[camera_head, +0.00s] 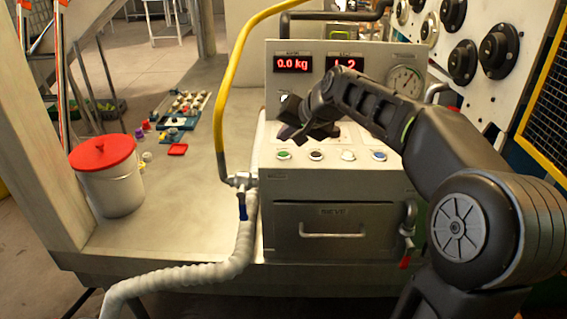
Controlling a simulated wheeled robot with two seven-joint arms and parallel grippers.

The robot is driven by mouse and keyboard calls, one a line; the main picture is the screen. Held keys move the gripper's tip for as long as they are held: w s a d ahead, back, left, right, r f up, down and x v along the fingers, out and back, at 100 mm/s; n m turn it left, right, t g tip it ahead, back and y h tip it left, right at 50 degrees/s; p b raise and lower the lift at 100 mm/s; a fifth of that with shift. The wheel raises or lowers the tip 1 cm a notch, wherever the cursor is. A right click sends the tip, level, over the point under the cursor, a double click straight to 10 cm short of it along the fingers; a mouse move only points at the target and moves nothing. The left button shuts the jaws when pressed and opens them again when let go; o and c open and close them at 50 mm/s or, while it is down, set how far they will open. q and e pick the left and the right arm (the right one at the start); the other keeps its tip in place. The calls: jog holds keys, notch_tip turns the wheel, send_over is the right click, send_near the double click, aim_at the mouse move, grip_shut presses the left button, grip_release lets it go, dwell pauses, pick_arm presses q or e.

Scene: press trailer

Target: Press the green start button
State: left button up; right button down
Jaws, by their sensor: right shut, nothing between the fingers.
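The green start button (284,155) is the leftmost of a row of round buttons on the sloped front panel of the grey press machine (277,185). A black button (316,155), a white button (348,155) and a blue button (379,156) sit to its right. My right gripper (285,118) is shut and empty. In the picture it appears above the green button, with a visible gap between them. My right arm comes in from the right and hides part of the panel. My left gripper is not in view.
A yellow hose (228,90) and a pale corrugated hose (190,273) run along the machine's left side. A white bucket with a red lid (102,152) stands on the bench at left. A drawer with a handle (333,235) is below the buttons. Red displays (293,64) are above.

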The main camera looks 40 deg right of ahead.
aim_at(286, 155)
jog(key=shift+f+b, duration=0.4)
jog(key=shift+f, duration=0.55)
jog(key=shift+f, duration=0.1)
dwell(1.3)
jog(key=shift+f+b, duration=0.3)
jog(key=shift+b, duration=0.05)
jog(key=shift+f+b, duration=0.35)
jog(key=shift+f, duration=0.05)
dwell(0.6)
jog(key=shift+r, duration=0.15)
jog(key=shift+r+p, duration=0.7)
notch_tip(286, 155, up, 5)
jog(key=p, duration=0.4)
